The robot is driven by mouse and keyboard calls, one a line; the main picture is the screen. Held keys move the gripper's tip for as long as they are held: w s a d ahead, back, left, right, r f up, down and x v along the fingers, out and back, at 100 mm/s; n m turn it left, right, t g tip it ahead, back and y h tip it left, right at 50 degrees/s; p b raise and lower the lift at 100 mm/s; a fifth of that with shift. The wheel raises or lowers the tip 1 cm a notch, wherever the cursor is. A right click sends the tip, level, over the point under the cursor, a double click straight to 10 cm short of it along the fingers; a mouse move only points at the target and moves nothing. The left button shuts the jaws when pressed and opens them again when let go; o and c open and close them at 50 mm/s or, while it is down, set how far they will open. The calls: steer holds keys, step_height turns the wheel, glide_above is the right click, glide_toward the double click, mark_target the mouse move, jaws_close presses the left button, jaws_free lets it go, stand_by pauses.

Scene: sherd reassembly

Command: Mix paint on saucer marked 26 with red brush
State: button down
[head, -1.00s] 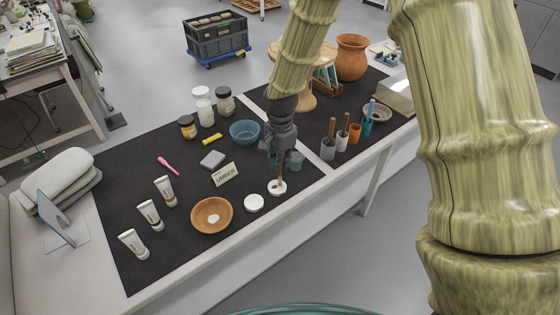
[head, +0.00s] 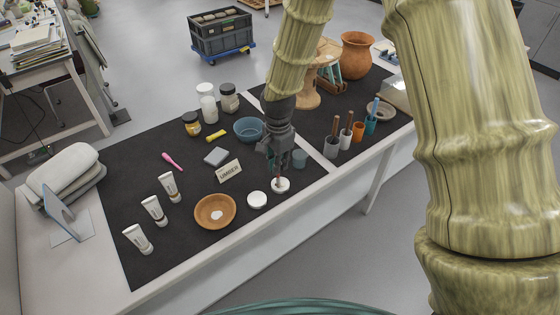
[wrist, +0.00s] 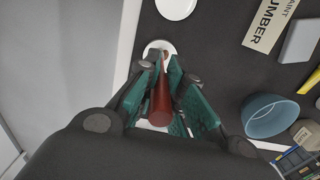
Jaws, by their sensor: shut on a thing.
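My gripper (head: 275,155) is shut on the red brush (wrist: 161,98), which hangs down steeply between the fingers. In the head view only a little of the brush (head: 281,174) shows below the fingers. Its lower end is over a small white saucer (head: 283,186) near the table's front edge, and appears to be at or very near its surface. The saucer also shows partly behind the fingers in the wrist view (wrist: 153,46). A second white disc (head: 257,200) lies just left of it. No number can be read on either, and I cannot make out paint colours.
A wooden bowl (head: 203,218), paint tubes (head: 154,210) and an UMBER card (head: 230,171) lie to the left. A blue bowl (head: 248,129) is behind my gripper.

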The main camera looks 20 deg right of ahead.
steer(key=shift+d, duration=0.15)
steer(key=shift+w+d+p, duration=0.35)
steer(key=shift+w+d, duration=0.2)
steer(key=shift+d, duration=0.3)
steer(key=shift+a, duration=0.1)
steer(key=shift+s+a, duration=0.2)
steer(key=shift+a, duration=0.85)
steer(key=shift+d, duration=0.1)
steer(key=shift+d+p, duration=0.55)
steer(key=shift+d, duration=0.55)
